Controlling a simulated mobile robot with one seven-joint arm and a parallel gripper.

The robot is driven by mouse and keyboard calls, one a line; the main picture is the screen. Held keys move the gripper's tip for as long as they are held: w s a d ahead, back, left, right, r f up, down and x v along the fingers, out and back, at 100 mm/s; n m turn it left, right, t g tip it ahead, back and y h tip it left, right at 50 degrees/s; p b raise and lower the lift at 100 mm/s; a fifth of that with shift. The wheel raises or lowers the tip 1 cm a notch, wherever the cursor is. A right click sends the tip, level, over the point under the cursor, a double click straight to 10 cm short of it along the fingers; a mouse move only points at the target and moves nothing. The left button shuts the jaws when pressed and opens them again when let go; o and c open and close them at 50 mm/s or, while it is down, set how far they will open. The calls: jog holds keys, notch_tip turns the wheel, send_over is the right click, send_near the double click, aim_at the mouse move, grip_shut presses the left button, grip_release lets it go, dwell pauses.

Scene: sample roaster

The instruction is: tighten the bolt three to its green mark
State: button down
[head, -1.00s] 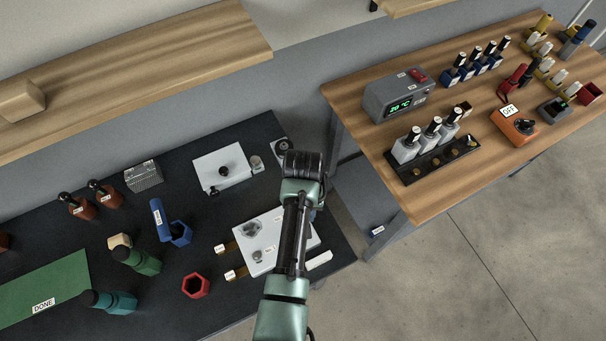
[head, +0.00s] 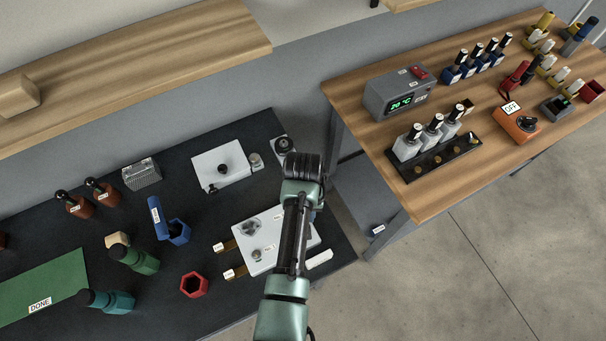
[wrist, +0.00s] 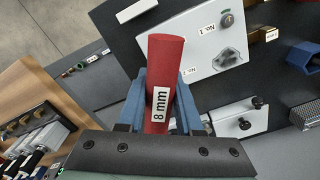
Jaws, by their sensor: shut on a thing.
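My gripper (wrist: 162,85) has blue fingers shut on the red tool (wrist: 165,60), marked 8 mm, in the wrist view. Its working end is hidden. A white plate (wrist: 175,48) lies beyond it, with a round bolt head (wrist: 227,19) and a grey raised part (wrist: 226,59); two small labels on it are hard to read. In the head view the white plate (head: 290,255) lies on the dark bench, partly covered by my arm. A bolt head (head: 257,254) shows left of the arm.
An empty-looking red hexagonal holder (head: 194,285) stands left of the plate. A wooden table (head: 350,95) stands at right.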

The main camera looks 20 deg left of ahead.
jog(key=shift+f+b, duration=0.35)
jog(key=shift+f, duration=0.25)
jog(key=shift+r+m+p, duration=0.15)
jog(key=shift+m+p, duration=0.25)
jog(key=shift+m, duration=1.4)
